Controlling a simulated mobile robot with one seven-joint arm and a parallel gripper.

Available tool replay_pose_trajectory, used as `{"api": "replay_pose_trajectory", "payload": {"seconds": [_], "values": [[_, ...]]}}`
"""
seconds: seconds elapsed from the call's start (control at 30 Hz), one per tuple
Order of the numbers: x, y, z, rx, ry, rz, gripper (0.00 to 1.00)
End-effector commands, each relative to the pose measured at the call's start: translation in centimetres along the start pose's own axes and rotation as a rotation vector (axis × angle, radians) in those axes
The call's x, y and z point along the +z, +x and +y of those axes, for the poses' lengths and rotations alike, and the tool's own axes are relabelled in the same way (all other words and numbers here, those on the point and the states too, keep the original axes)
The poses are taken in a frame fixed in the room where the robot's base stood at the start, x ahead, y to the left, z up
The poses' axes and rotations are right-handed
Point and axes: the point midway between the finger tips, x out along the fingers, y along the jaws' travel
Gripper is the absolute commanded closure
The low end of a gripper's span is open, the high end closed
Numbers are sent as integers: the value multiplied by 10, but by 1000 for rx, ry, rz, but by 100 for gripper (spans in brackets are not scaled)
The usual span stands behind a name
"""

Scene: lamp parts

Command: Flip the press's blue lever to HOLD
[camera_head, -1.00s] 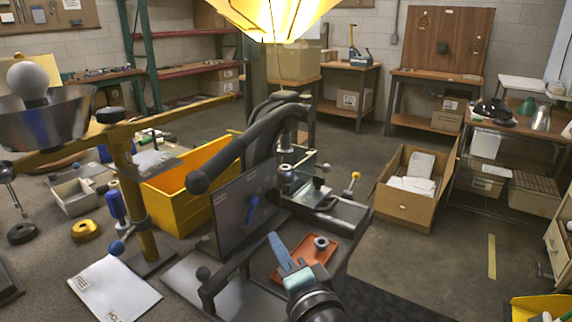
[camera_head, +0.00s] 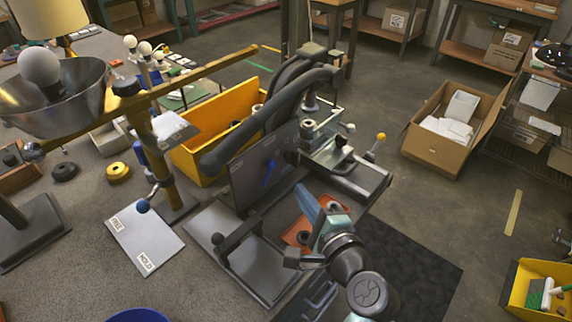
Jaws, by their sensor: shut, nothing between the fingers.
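The press (camera_head: 215,163) is dark, with thick curved arms and an upright dark panel (camera_head: 247,185). A blue lever (camera_head: 269,174) sits on the panel, nearly upright, its lower end leaning slightly left. Any marks beside it are too small to read. Another blue-knobbed lever (camera_head: 143,206) stands by the yellow post, over a white plate (camera_head: 150,238) marked FREE and HOLD. Its knob is near the FREE end. My gripper (camera_head: 303,191) is shut and empty, its pale blue fingers pointing up and left, right of the panel's blue lever and apart from it.
An orange tray (camera_head: 290,237) lies behind my gripper. A yellow bin (camera_head: 190,160) stands behind the press. A yellow beam (camera_head: 205,69) crosses the left side, with a metal bowl (camera_head: 85,88) holding a bulb. Open floor lies to the right, before a cardboard box (camera_head: 432,149).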

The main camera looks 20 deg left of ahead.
Motion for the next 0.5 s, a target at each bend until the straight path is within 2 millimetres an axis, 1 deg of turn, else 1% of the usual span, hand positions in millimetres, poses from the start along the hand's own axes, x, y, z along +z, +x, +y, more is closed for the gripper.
{"api": "replay_pose_trajectory", "payload": {"seconds": [0.07, 0.17, 0.27, 0.5], "values": [[0, 1, 0, 0, -1, 0, 100], [1, 8, 0, 1, -2, -2, 100], [1, 22, 0, 1, -2, -3, 100], [0, 67, 0, 1, -3, -2, 100]]}}
